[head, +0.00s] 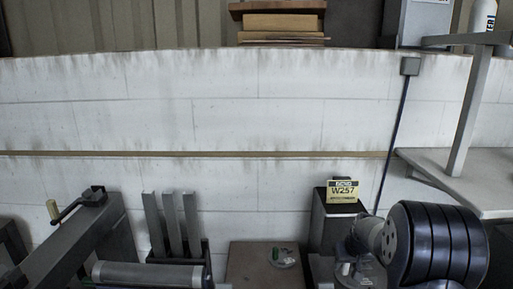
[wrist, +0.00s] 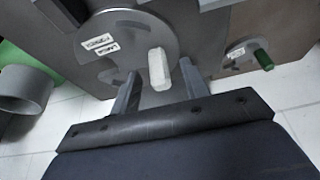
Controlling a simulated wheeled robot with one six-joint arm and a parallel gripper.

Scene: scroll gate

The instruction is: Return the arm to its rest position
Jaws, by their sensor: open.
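My gripper (wrist: 158,70) is open in the wrist view, with its two grey fingers spread apart. A white knob (wrist: 159,69) on a grey round disc (wrist: 130,30) shows between the fingers, with a gap on each side. I cannot tell how far beyond the fingertips it is. The disc carries two small white labels. In the head view, the gripper's fingers cannot be made out at the lower right.
A green knob (wrist: 264,60) stands on a smaller disc at right; it also shows in the head view (head: 275,254). A dark box bears a yellow W257 sign (head: 343,191). A roller (head: 150,274) and grey posts (head: 172,225) are at left. A shelf (head: 470,178) juts out at right.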

